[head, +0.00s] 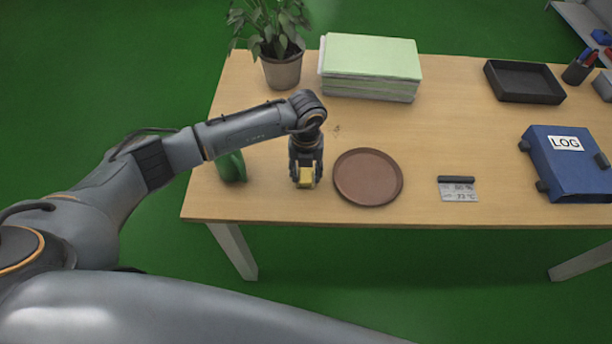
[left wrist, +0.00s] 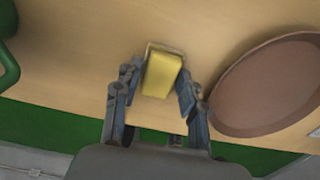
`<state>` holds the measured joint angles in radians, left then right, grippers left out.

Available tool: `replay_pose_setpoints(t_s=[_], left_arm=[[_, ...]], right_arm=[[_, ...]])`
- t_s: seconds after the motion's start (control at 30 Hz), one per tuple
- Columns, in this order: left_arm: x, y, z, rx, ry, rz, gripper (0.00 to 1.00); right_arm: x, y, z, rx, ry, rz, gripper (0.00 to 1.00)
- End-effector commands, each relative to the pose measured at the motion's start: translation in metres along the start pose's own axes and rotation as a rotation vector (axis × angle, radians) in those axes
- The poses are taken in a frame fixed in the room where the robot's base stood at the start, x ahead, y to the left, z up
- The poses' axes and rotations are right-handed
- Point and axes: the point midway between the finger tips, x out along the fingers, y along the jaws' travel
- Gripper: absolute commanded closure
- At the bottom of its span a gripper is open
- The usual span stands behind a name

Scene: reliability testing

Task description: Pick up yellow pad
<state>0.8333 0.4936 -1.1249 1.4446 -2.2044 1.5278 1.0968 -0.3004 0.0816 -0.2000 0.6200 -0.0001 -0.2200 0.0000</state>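The yellow pad (head: 305,178) is a small block at the front left of the wooden table, left of the brown round tray (head: 367,178). My left gripper (head: 306,172) points down over it, with a finger on each side. In the left wrist view the pad (left wrist: 161,75) sits between the two fingertips (left wrist: 160,80), very close to both. I cannot tell whether the fingers touch or grip it, or whether it is clear of the table. My right gripper is not in view.
A green object (head: 232,167) stands left of the gripper, close to my forearm. A potted plant (head: 281,70) and a stack of papers (head: 370,66) stand behind. Right are a small display card (head: 458,190), a blue LOG binder (head: 570,165) and a black tray (head: 524,82). The table's front edge is near.

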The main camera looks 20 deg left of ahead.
Motion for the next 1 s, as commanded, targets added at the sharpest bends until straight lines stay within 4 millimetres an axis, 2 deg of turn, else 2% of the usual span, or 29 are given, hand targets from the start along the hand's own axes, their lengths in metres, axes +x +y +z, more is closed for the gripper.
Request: replay_pose_setpoints(t_s=[0.03,0.07,0.1,0.43,0.57,0.67,0.87,1.0], left_arm=[[0.000,0.000,0.000,0.000,0.000,0.000,0.79],[0.000,0.000,0.000,0.000,0.000,0.000,0.85],[0.000,0.000,0.000,0.000,0.000,0.000,0.86],[-0.003,0.000,0.001,-0.001,-0.001,-0.001,0.86],[-0.014,0.000,0.001,-0.001,-0.002,-0.001,0.86],[-0.029,0.000,0.001,0.001,-0.004,-0.002,0.86],[-0.064,-0.004,-0.028,0.006,-0.005,-0.004,0.86],[-0.093,-0.007,-0.058,0.007,-0.003,-0.002,0.86]], right_arm=[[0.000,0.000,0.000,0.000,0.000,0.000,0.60],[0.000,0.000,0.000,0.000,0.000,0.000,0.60],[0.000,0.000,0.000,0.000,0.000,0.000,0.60],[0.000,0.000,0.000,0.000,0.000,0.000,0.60],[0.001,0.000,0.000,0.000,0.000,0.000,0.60],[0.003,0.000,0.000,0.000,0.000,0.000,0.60],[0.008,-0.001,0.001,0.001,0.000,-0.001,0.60],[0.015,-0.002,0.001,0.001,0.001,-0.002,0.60]])
